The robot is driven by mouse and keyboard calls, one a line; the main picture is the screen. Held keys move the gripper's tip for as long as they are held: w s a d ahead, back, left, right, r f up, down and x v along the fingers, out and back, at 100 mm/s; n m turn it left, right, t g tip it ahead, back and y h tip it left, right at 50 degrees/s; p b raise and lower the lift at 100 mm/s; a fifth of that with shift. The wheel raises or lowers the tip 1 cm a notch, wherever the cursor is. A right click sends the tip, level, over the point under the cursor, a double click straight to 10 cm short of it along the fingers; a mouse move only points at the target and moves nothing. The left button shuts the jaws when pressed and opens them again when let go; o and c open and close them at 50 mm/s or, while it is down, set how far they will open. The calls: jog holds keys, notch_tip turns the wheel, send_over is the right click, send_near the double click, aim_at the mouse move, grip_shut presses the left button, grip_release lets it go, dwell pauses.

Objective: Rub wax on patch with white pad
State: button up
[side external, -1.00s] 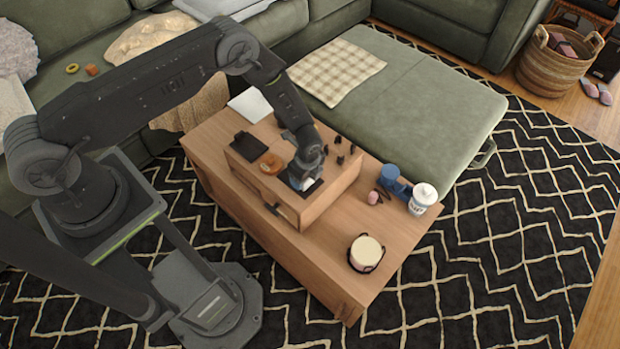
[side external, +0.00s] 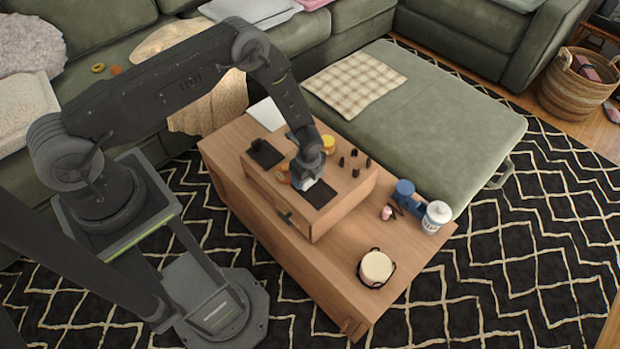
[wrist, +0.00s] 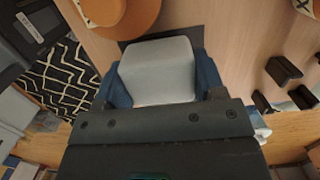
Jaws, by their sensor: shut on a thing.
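My gripper (side external: 305,181) is over the raised wooden box on the coffee table, with its tip at a dark flat patch (side external: 322,197). In the wrist view, my gripper (wrist: 155,85) has its blue fingers on both sides of the white pad (wrist: 158,72) and is shut on it. The pad shows only as a small pale bit in the side view (side external: 308,184). A dark edge of the patch (wrist: 130,44) shows past the pad in the wrist view. The pad is at or just above the patch; contact is hidden. A round orange thing (wrist: 125,16) lies close to the pad.
Several small black pieces (side external: 355,162) stand at the box's right. A black flat item (side external: 265,153) lies at its left, and a yellow round thing (side external: 328,143) behind my gripper. A blue item (side external: 404,190), white lidded jar (side external: 436,216) and cream pot (side external: 375,268) stand on the lower table.

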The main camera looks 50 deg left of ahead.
aim_at(328, 200)
jog(key=shift+a, duration=1)
jog(key=shift+w+f, duration=0.15)
jog(key=shift+w, duration=0.05)
jog(key=shift+d+f, duration=0.2)
jog(key=shift+d, duration=2.6)
jog(key=shift+d+f, duration=0.2)
jog(key=shift+d, duration=2.55)
jog(key=shift+a+r, duration=0.1)
jog(key=shift+a, duration=5.5)
jog(key=shift+r, duration=2.95)
